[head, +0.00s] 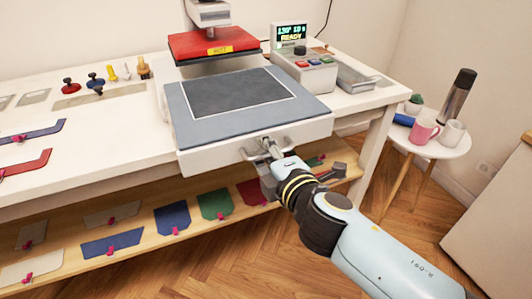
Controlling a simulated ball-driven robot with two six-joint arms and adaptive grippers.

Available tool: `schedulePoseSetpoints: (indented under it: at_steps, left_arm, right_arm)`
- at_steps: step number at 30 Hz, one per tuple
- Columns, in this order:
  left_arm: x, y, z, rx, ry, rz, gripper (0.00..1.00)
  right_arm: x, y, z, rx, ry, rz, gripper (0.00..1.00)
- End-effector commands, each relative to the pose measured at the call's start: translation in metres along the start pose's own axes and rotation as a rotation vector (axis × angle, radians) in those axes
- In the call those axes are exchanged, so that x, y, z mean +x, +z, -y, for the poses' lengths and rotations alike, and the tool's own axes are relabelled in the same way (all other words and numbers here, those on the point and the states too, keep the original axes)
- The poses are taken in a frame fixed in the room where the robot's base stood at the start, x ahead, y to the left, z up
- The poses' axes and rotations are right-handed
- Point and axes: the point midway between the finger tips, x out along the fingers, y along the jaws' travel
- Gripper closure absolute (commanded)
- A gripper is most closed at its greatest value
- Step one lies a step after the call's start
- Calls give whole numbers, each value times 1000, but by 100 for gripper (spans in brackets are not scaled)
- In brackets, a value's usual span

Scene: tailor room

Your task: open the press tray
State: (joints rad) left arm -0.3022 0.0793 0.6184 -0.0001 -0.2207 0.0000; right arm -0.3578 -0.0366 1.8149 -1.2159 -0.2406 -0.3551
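The press tray (185,122) is a white slab with a grey pad and a dark square sheet (238,90) on it. It lies in front of the raised red press head (205,43), its front sticking out past the table edge. A metal handle (250,156) is on the tray's front face. My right gripper (270,146) reaches the handle from the front right; its fingers look closed around the bar, though the contact is small in the picture. My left gripper is not in view.
A control box (305,72) and display (291,36) stand right of the press. Stamps and coloured tools lie on the table (90,130) to the left. A shelf (150,250) with fabric pieces is below. A round stool (440,146) holds mugs. The wooden floor (410,225) is clear.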

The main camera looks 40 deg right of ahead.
Motion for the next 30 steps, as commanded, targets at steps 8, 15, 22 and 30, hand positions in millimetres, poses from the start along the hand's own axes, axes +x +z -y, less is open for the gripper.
schedulePoseSetpoints:
  at_steps: [8,15,22,30]
  left_arm:
    - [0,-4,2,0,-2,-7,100]
    - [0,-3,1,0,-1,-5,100]
    - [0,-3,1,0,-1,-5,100]
    - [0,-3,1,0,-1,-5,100]
  right_arm:
    - [-2,0,0,0,-1,0,66]
    - [-37,0,2,1,-5,2,66]
    - [-93,0,2,0,-5,1,66]
    - [-116,0,0,1,0,0,66]
